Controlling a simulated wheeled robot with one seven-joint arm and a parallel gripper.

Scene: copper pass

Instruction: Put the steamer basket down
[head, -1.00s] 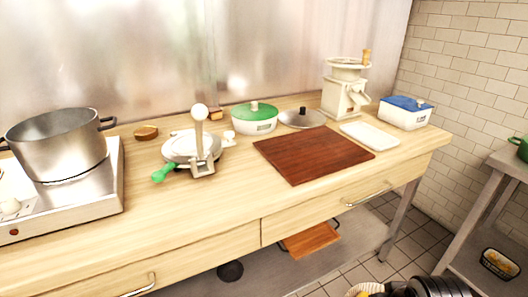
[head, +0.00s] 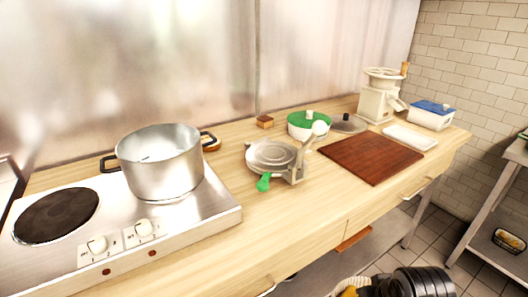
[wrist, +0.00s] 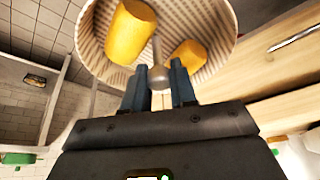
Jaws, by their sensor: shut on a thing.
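The steamer basket (wrist: 222,62) is round and pale with a ribbed wall, and holds yellow-orange pieces (wrist: 131,32). It fills the top of the wrist view. My gripper (wrist: 158,72) is shut on the basket by a thin grey post with a round knob between the fingers. In the head view only a part of the basket (head: 346,287) shows at the bottom edge, in front of the counter and below its top. The rest of it is cut off.
The wooden counter (head: 300,222) carries a two-plate stove (head: 205,215) with a steel pot (head: 160,165) on the right plate; the left plate (head: 57,215) is bare. A round press, green-lidded pot (head: 308,124), cutting board (head: 370,157) and white tray (head: 410,137) stand farther right.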

